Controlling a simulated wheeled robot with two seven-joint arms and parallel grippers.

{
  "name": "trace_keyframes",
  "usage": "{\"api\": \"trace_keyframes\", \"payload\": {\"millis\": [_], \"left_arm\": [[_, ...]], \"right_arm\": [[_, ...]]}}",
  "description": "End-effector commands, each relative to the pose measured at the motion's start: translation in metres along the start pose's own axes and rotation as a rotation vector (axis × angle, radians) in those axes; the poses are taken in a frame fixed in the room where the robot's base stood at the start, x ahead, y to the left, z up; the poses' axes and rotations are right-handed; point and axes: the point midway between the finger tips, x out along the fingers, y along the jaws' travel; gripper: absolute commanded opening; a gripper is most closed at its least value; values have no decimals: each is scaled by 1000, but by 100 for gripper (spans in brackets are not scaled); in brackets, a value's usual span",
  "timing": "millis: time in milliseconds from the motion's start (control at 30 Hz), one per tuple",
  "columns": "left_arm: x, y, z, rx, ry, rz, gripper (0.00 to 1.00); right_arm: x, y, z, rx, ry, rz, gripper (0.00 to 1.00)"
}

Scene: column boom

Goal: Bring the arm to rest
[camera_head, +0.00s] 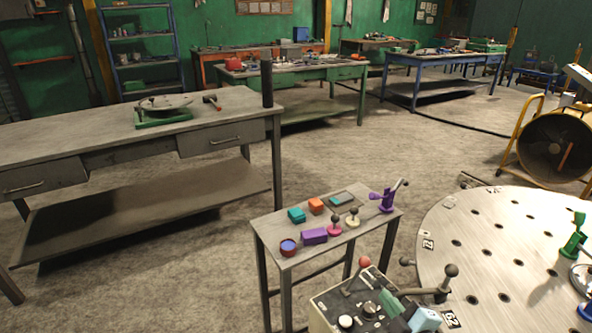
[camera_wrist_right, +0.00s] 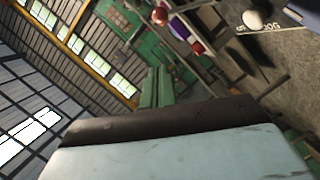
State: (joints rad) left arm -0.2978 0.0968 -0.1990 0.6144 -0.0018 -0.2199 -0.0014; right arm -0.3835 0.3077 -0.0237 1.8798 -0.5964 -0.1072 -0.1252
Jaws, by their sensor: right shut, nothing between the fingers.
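My right gripper (camera_head: 389,303) shows at the bottom of the head view, with green fingers and a pale blue body. In the right wrist view its green fingers (camera_wrist_right: 155,88) are together, with nothing between them. In the head view they are close to a grey control box (camera_head: 330,311) with a red-knobbed lever (camera_head: 365,263), a dark knob and a white button. I cannot tell whether they touch it. My left gripper is not in view.
A small grey table (camera_head: 275,229) with coloured blocks and a purple lever (camera_head: 387,201) stands behind the box. A round perforated metal table (camera_head: 450,215) is at right. A long workbench (camera_head: 60,137) is at left. Concrete floor between is mostly clear.

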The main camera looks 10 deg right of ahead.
Motion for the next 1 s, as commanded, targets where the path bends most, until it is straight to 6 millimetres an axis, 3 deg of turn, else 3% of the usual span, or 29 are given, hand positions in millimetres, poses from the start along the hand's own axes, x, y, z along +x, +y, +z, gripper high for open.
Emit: {"api": "trace_keyframes", "payload": {"millis": [267,600,1000], "left_arm": [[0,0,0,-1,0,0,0],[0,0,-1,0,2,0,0],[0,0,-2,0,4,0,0]], "right_arm": [[-18,-6,5,193,-204,-35,0],[-99,-54,-8,599,-654,-294,0],[-179,-86,-46,772,-912,-579,0]]}}
